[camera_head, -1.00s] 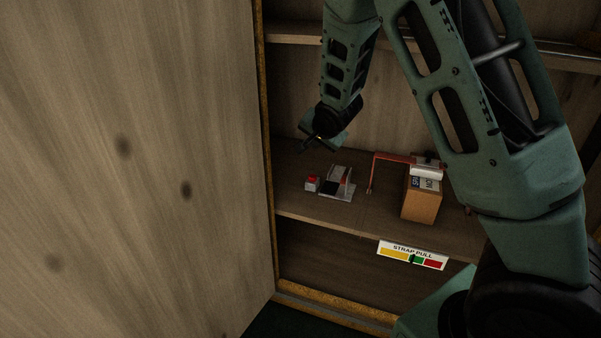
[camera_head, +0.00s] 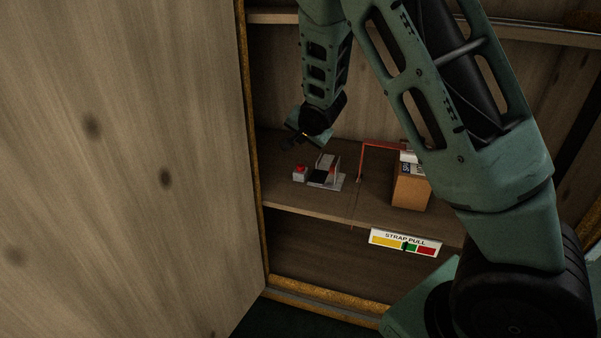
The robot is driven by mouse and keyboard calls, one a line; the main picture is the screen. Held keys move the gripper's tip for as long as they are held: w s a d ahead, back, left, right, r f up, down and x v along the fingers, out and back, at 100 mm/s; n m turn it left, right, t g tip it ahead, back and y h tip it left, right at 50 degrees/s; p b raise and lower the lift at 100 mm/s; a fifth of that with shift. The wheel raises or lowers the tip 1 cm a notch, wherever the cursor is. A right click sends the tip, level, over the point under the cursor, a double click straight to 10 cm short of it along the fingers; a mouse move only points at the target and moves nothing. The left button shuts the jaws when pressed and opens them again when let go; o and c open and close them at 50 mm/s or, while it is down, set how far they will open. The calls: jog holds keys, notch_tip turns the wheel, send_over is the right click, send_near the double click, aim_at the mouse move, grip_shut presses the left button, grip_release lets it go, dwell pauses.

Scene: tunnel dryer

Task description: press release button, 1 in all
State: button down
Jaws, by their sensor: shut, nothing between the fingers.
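A red button (camera_head: 300,168) sits on top of a small light grey box (camera_head: 299,177) at the left of the shelf. It stands beside a grey device with a black pad (camera_head: 322,177). My gripper (camera_head: 290,144) is shut and empty. It hangs above and a little left of the red button in the picture, apart from it. The gripper is small and dark here, and its exact height over the button is hard to judge.
A "STRAP PULL" label (camera_head: 404,243) is on the shelf's front edge. A large wooden panel (camera_head: 120,150) closes off the left. The shelf (camera_head: 290,203) is bare before the button.

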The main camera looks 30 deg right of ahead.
jog(key=b, duration=0.4)
send_over(302, 172)
jog(key=shift+f, duration=2.75)
jog(key=shift+f, duration=0.4)
jog(key=shift+f+b, duration=0.4)
jog(key=shift+f, duration=0.25)
jog(key=shift+a+r+p, duration=0.1)
jog(key=shift+r+p, duration=0.9)
notch_tip(302, 172, up, 5)
jog(key=p, duration=0.4)
jog(key=shift+r+p, duration=0.15)
jog(key=shift+p, duration=0.15)
